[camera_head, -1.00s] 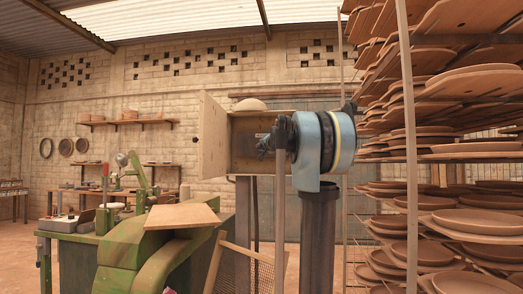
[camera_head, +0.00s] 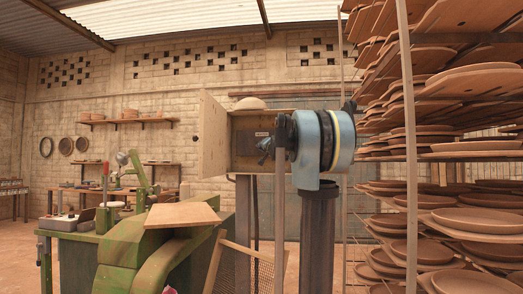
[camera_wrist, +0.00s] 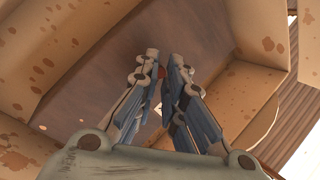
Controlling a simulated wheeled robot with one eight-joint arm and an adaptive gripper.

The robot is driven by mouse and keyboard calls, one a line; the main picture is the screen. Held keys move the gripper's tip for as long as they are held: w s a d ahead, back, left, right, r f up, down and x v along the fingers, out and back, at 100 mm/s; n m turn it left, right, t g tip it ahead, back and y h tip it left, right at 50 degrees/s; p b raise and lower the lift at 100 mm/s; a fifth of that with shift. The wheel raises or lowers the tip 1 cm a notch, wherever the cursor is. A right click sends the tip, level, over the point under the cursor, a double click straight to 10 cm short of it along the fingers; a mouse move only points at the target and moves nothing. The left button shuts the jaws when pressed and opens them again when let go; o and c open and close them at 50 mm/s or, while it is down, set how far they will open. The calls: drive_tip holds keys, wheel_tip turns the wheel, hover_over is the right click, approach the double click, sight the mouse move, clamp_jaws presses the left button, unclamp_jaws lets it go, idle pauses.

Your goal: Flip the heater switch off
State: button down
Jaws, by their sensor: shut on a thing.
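A wooden box (camera_head: 213,140) with an open front stands at mid-height in the head view, with a small dark label (camera_head: 262,134) on its inside. My gripper (camera_head: 264,151) is at this box, below the label. In the wrist view my gripper (camera_wrist: 161,72) points at the brown inner panel (camera_wrist: 110,62) of the box.
The box's tan side walls (camera_wrist: 33,70) close in around my gripper. A tall rack (camera_head: 412,150) of clay plates stands close on the right. A green machine (camera_head: 150,262) with a wooden board (camera_head: 183,215) is at the lower left.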

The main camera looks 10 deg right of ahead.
drive_tip(key=c, duration=1.7)
unclamp_jaws()
drive_tip(key=shift+d+f, duration=0.1)
drive_tip(key=shift+f, duration=0.05)
drive_tip(key=v, duration=1.1)
drive_tip(key=shift+s, duration=0.3)
